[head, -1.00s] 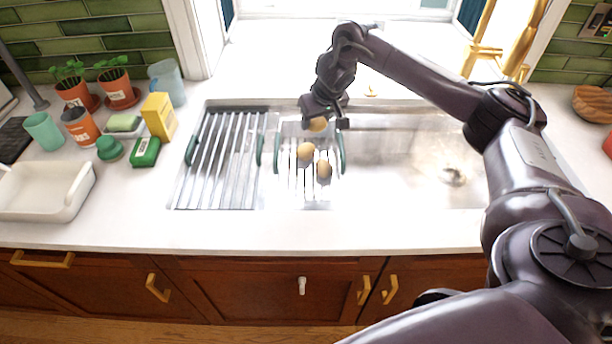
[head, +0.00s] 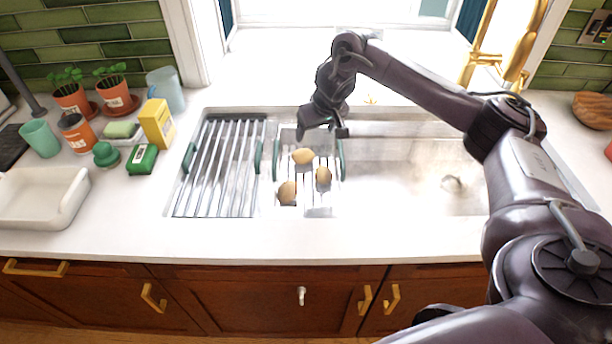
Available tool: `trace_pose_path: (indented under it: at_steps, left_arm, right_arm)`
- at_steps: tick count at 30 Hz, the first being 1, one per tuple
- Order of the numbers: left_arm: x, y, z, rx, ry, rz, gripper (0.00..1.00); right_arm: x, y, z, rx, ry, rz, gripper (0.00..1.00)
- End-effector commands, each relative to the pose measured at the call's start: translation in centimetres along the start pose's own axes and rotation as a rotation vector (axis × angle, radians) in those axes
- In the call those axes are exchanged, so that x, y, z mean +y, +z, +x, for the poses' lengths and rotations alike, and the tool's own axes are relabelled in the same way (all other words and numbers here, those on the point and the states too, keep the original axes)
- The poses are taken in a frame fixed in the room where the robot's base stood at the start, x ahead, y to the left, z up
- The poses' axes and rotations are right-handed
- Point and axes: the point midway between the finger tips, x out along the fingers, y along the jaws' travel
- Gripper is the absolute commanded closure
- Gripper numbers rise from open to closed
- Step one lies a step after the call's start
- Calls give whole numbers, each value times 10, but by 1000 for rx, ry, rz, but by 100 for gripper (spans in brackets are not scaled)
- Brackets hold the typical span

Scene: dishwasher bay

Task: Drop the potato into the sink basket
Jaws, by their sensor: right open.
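Three potatoes lie in the sink basket (head: 316,198), a wire basket with green side handles set in the sink. One potato (head: 303,156) is toward the back, one (head: 323,175) is at the right, and one (head: 287,192) is at the front left. My right gripper (head: 322,134) is open and empty above the back part of the basket, just behind the back potato. My left gripper is not in view.
A roll-up drying rack (head: 222,165) covers the sink's left part; the right basin (head: 410,175) is empty. A gold faucet (head: 482,50) stands behind at right. A white tub (head: 40,197), a yellow box (head: 157,123) and plant pots (head: 117,93) stand at left.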

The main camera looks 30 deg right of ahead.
Motion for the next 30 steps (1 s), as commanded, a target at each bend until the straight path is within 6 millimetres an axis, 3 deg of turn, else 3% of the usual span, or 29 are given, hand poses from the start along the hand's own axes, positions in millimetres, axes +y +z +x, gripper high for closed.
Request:
trace_pose_path:
  at_steps: [9, 13, 30]
  left_arm:
    - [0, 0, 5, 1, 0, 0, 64]
    - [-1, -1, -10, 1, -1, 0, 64]
    - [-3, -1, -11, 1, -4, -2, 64]
  right_arm:
    - [1, -2, -51, 7, 0, 1, 27]
    - [1, -3, -71, 6, 2, 0, 27]
    - [0, -1, -74, 2, 0, 1, 27]
